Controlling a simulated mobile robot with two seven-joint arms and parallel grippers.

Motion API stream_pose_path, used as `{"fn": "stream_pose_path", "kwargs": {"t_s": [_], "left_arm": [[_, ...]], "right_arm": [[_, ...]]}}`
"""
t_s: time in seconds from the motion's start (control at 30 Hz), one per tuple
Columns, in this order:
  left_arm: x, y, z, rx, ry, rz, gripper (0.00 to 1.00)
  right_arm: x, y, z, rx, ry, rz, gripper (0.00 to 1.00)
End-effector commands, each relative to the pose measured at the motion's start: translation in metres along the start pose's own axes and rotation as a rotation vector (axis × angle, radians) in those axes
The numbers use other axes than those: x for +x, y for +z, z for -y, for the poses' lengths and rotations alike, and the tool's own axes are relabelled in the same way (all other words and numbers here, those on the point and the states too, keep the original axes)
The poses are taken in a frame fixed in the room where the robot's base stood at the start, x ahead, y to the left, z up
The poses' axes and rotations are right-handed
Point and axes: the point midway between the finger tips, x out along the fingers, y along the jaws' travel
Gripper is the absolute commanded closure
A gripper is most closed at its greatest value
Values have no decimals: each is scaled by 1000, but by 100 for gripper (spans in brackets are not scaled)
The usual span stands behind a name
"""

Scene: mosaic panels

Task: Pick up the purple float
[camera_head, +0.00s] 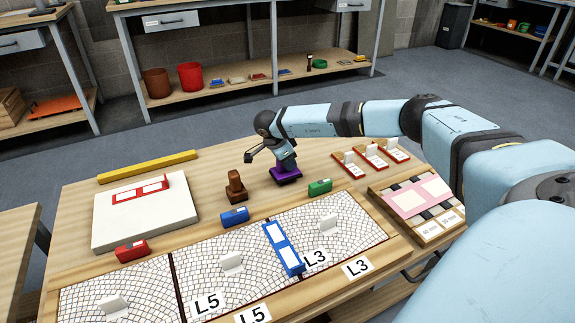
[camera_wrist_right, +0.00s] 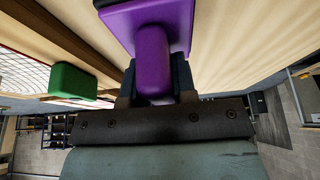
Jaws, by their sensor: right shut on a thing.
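The purple float (camera_head: 286,176) is at the middle of the wooden table, behind the mosaic panels. My right gripper (camera_head: 284,165) reaches down onto it from above. In the right wrist view the float (camera_wrist_right: 152,50) shows a flat plate with a rounded handle, and the gripper's fingers (camera_wrist_right: 154,88) are shut on that handle. I cannot tell whether the float's plate touches the table. My left gripper is not in view.
A brown block-like tool (camera_head: 235,187) stands left of the float. Green (camera_head: 320,187), blue (camera_head: 235,216) and red (camera_head: 132,251) blocks lie along the panels. Red-edged trays (camera_head: 371,156) sit to the right.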

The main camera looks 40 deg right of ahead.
Motion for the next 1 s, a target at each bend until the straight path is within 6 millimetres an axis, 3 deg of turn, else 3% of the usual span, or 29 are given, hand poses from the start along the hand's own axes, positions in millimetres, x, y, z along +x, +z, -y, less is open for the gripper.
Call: {"fn": "stream_pose_path", "kwargs": {"t_s": [0.2,0.6,0.8,1.0], "left_arm": [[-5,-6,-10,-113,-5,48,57],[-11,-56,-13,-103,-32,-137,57],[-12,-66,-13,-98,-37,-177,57],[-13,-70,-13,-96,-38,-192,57]], "right_arm": [[-53,-23,1,3,-3,1,100],[-139,-58,1,2,-3,1,100],[-159,-66,0,1,-1,1,100],[-166,-69,0,1,-1,0,100]]}}
